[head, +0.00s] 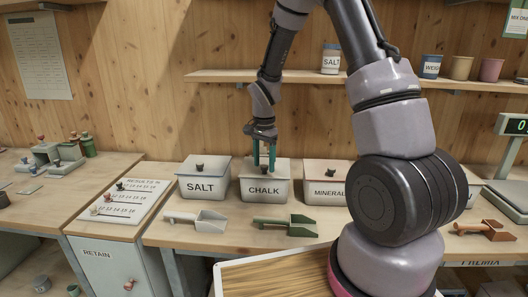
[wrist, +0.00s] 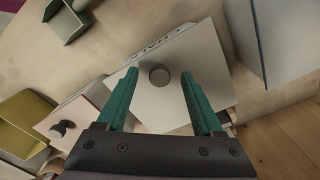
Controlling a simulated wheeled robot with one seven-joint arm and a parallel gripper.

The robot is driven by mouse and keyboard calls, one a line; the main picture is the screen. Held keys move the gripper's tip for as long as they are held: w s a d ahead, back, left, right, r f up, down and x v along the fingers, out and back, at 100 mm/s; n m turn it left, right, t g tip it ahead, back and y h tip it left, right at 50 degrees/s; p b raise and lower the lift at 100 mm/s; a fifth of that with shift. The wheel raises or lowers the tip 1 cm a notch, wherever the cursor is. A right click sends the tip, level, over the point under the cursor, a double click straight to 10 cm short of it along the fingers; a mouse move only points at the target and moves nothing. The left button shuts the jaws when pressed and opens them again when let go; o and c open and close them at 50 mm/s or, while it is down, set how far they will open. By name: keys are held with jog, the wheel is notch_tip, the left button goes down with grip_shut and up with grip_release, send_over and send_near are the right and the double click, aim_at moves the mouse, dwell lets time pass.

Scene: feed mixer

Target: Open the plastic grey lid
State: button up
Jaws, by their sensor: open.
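The grey lid (head: 281,167) covers the white box labelled CHALK (head: 265,190) in the middle of the bench row. The lid fills the centre of the wrist view (wrist: 165,108), with a round dark grey knob (wrist: 160,75) on top. My gripper (head: 264,166) points down over this lid. In the wrist view its two teal fingers (wrist: 159,74) are apart, one on each side of the knob. The knob shows between the fingertips with a gap on both sides. I cannot tell how far the tips are above the lid. The lid appears seated on its box.
The SALT box (head: 203,187) stands close on the left and the MINERAL box (head: 326,193) close on the right, both lidded with knobs. A white scoop (head: 203,220) and a green scoop (head: 287,225) lie in front. A shelf (head: 225,76) runs above, behind my arm.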

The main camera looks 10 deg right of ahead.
jog(key=shift+f, duration=0.3)
